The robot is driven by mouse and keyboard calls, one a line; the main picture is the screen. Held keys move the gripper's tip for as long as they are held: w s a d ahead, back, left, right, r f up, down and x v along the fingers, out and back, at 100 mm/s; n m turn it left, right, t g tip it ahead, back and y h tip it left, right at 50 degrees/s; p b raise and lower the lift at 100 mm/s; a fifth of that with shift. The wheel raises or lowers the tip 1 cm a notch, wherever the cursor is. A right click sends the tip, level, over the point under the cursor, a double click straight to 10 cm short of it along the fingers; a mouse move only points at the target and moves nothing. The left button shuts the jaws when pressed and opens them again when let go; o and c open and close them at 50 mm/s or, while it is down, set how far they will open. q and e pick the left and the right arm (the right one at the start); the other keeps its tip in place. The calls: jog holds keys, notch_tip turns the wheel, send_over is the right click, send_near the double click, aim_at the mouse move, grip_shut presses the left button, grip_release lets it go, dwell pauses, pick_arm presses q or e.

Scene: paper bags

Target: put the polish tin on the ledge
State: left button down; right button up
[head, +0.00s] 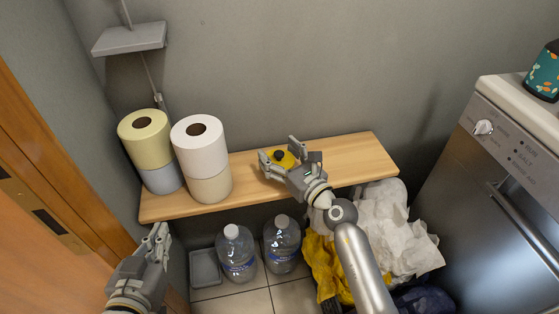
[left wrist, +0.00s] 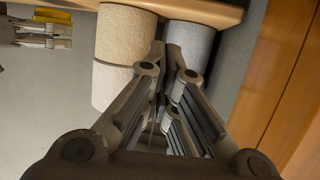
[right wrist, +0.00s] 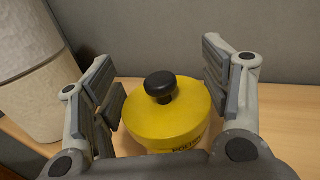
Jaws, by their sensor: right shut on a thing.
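The polish tin is a yellow round tin (right wrist: 168,112) with a black knob on its lid. It is upright between the fingers of my right gripper (head: 279,153), which is shut on it. In the head view the tin (head: 284,160) is at the middle of the wooden ledge (head: 340,155) along the wall. I cannot tell whether its base touches the wood; the gripper body hides its near lower part. My left gripper (head: 160,238) is shut and empty, low at the left in front of the ledge. Its fingertips meet in the left wrist view (left wrist: 163,50).
Two stacks of paper rolls (head: 205,150) stand on the ledge's left part. Its right part is clear. Below are two water bottles (head: 237,255), a grey bin (head: 205,270) and crumpled bags (head: 390,235). A dishwasher (head: 500,190) stands at right. A small grey shelf (head: 130,40) hangs upper left.

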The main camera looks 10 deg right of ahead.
pick_arm(q)
jog(key=shift+w+d+r+t+h+b, duration=0.1)
jog(key=shift+w+d+r+t+h, duration=0.1)
jog(key=shift+r+t, duration=0.4)
jog(key=shift+w+d+r+t+h+b, duration=0.15)
jog(key=shift+w+r+t, duration=0.15)
jog(key=shift+r, duration=0.6)
jog(key=shift+w+d+r+t+h+b, duration=0.1)
jog(key=shift+w+d+r+t, duration=0.1)
jog(key=shift+r+t, duration=0.45)
pick_arm(e)
jog(key=shift+f, duration=0.75)
pick_arm(q)
jog(key=shift+r, duration=0.2)
pick_arm(e)
jog(key=shift+f, duration=0.1)
jog(key=o, duration=1)
pick_arm(q)
jog(key=shift+r, duration=0.2)
